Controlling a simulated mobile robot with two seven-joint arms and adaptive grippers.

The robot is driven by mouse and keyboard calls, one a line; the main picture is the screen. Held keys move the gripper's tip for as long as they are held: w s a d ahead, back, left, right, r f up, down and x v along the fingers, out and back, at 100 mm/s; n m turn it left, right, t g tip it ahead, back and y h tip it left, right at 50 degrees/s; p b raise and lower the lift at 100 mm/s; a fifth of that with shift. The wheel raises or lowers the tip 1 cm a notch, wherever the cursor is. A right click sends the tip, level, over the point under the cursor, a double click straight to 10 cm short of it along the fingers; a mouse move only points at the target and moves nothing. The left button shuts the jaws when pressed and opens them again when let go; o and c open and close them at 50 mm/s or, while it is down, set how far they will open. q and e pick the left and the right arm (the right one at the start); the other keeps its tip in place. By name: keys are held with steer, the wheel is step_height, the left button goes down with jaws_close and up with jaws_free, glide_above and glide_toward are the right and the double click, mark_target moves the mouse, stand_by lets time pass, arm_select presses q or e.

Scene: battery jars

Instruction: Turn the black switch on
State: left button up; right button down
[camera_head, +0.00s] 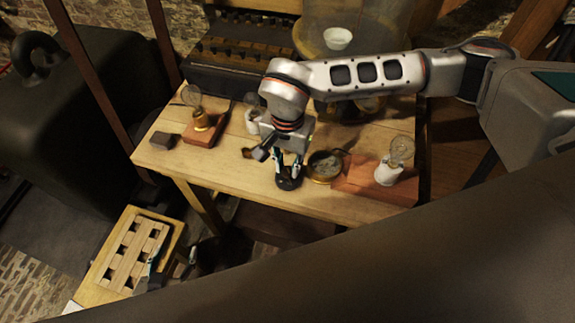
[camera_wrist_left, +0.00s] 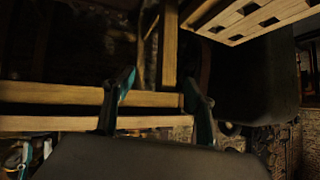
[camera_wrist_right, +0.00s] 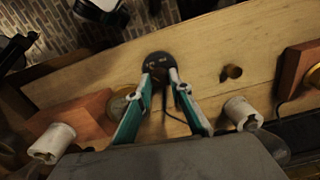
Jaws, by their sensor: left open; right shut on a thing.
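The black switch (camera_head: 289,183) is a small round black piece near the front edge of the wooden table. My right gripper (camera_head: 290,166) points down at it. In the right wrist view the fingertips (camera_wrist_right: 160,72) close in on the near part of the switch (camera_wrist_right: 157,59), which has a dark round base. The gripper is shut on the switch; its small lever is hard to make out. My left gripper (camera_head: 172,259) is open and empty, low beside the small stand at lower left. Its fingers (camera_wrist_left: 158,88) also show apart in the left wrist view.
On the table (camera_head: 235,183) a round brass gauge (camera_head: 325,166) and a bulb on a red-brown block (camera_head: 362,182) stand right of the switch. Another bulb block (camera_head: 205,130) stands left. A slatted wooden stand (camera_head: 118,286) is at lower left. Free table lies left of the switch.

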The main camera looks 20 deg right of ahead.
steer(key=shift+f+m+b, duration=0.1)
steer(key=shift+m+b, duration=0.5)
steer(key=shift+m, duration=0.2)
steer(key=shift+m+b, duration=0.4)
steer(key=shift+m, duration=0.1)
steer(key=m+b, duration=0.2)
steer(key=m, duration=0.2)
steer(key=shift+b, duration=0.3)
steer(key=m+b, duration=0.1)
steer(key=m, duration=0.2)
steer(key=shift+d, duration=0.1)
steer(key=m+b, duration=0.1)
steer(key=m, duration=0.3)
arm_select(q)
step_height(320, 180, down, 7)
steer(key=d, duration=0.1)
steer(key=shift+s+d+f+b, duration=0.2)
steer(key=shift+s+b, duration=0.1)
steer(key=shift+b, duration=0.15)
arm_select(e)
steer(key=shift+m, duration=1.5)
arm_select(q)
steer(key=shift+f, duration=0.15)
arm_select(e)
steer(key=shift+r, duration=0.2)
steer(key=c, duration=1.8)
jaws_free()
steer(key=shift+s, duration=0.1)
